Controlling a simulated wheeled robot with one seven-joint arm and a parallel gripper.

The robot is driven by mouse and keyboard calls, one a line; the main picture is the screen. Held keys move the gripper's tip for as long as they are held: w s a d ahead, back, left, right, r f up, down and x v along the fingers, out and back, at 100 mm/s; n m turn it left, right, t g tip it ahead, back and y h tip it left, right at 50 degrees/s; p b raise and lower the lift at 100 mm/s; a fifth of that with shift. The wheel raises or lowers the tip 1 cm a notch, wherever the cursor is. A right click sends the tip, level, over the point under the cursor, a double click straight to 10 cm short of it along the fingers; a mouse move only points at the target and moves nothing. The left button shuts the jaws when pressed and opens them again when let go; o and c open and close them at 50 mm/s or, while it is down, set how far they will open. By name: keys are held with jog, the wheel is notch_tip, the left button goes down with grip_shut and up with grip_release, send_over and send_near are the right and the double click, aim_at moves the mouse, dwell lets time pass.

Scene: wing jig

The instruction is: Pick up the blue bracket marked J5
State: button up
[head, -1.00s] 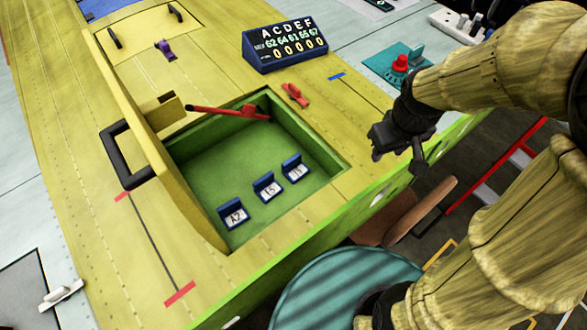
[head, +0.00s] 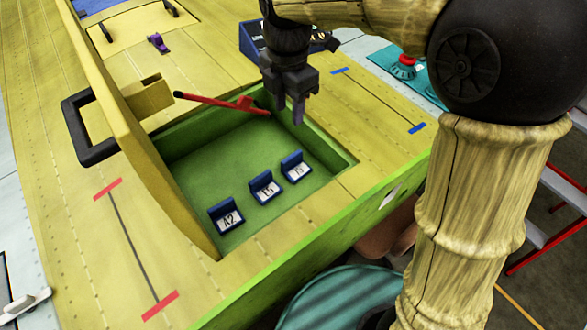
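Three blue brackets with white label plates stand in a row on the green floor of the open bay (head: 190,170). The left bracket (head: 226,216) reads A2. The middle bracket (head: 265,187) has a label that looks like L5. The right bracket (head: 295,167) has a small label I cannot read surely; it may be J5. My gripper (head: 290,110) hangs over the bay's far right part, fingers pointing down. It is above and behind the right bracket, apart from it. Its two fingers show a gap with nothing between them.
A raised yellow lid (head: 135,135) with a black handle (head: 75,130) stands along the bay's left side. A red rod (head: 215,101) lies across the far edge. The dark blue counter box (head: 252,40) is partly hidden behind my arm.

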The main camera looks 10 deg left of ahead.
dwell(0.3)
send_over(292, 156)
jog(key=f, duration=0.7)
jog(key=f+p, duration=0.1)
jog(key=f, duration=0.3)
jog(key=shift+s+a+f, duration=0.2)
jog(key=shift+s, duration=0.05)
jog(key=shift+w+f, duration=0.15)
jog(key=shift+f, duration=0.25)
jog(key=shift+s+a, duration=0.15)
jog(key=shift+s, duration=0.1)
jog(key=shift+w+d+f, duration=0.2)
jog(key=shift+d, duration=0.1)
notch_tip(292, 156, down, 5)
jog(key=shift+w+r+p, duration=0.1)
jog(key=shift+p, duration=0.45)
